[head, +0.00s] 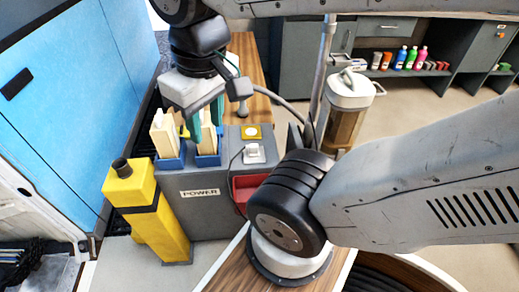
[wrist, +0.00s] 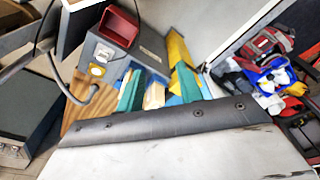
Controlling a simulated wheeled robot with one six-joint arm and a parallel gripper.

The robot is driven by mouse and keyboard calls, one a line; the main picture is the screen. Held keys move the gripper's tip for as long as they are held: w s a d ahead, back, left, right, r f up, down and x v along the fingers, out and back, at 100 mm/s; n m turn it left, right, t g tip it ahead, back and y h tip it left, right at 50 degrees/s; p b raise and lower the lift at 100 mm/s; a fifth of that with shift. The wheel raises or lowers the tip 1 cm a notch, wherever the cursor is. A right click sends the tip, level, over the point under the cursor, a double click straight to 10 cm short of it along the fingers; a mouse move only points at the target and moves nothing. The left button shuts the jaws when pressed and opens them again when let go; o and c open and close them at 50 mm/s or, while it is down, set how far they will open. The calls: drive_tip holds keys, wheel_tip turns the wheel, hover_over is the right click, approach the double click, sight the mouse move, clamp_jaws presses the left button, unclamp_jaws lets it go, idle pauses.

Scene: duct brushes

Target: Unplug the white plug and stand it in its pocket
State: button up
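The white plug (head: 254,153) sits on the top of the grey power box (head: 213,208), with a dark cable by it. It also shows small in the wrist view (wrist: 103,52), near a yellow-rimmed fitting. A red open pocket (head: 241,192) is on the box's front side; it shows in the wrist view (wrist: 119,25) too. My gripper (head: 201,117) is above the left part of the box, left of the plug and apart from it. In the wrist view its two green fingers (wrist: 159,92) stand apart. I see no plug between them.
Cream blocks (head: 164,133) stand in blue holders (head: 207,160) under my gripper. A yellow post (head: 150,210) stands at the box's left. A lidded canister (head: 347,100) is behind at the right. My arm covers much of the right side.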

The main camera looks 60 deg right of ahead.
drive_tip(key=o, duration=0.4)
drive_tip(key=shift+c, duration=0.2)
drive_tip(key=shift+o, duration=0.6)
drive_tip(key=shift+w+d, duration=0.1)
drive_tip(key=shift+w, duration=0.1)
drive_tip(key=w+d+f+m, duration=0.35)
drive_tip(key=w+d, duration=0.25)
drive_tip(key=w, duration=0.3)
drive_tip(key=m+g, duration=0.1)
drive_tip(key=m, duration=0.5)
hover_over(254, 145)
drive_tip(key=f, duration=2.7)
drive_tip(key=shift+w+a+f, duration=0.15)
drive_tip(key=shift+w+a, duration=0.05)
drive_tip(key=shift+s+d+f+m, duration=0.1)
drive_tip(key=shift+d+f+m, duration=0.15)
drive_tip(key=shift+f, duration=0.15)
